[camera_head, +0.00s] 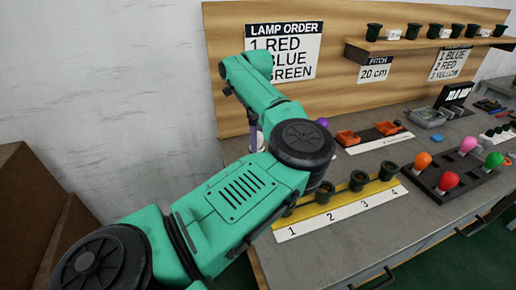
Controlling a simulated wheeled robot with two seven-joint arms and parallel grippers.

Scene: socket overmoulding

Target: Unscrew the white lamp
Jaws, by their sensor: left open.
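My left arm reaches across the view to the back of the bench. My left gripper (254,138) points down there, open, partly hidden by my own arm. A small pale patch shows beside its fingers; I cannot tell whether it is the white lamp. No white lamp shows clearly elsewhere. A yellow rack (372,189) with a white strip numbered 1 to 4 holds dark green sockets, such as the one at number 3 (357,181); my arm covers its left end. My right gripper is not in view.
A black tray (440,195) at the right holds orange (423,160), pink (468,144), red (448,181) and green (494,160) lamps. A purple lamp (322,122) and orange fixtures (386,129) stand behind. A shelf (395,46) with sockets juts from the wooden backboard.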

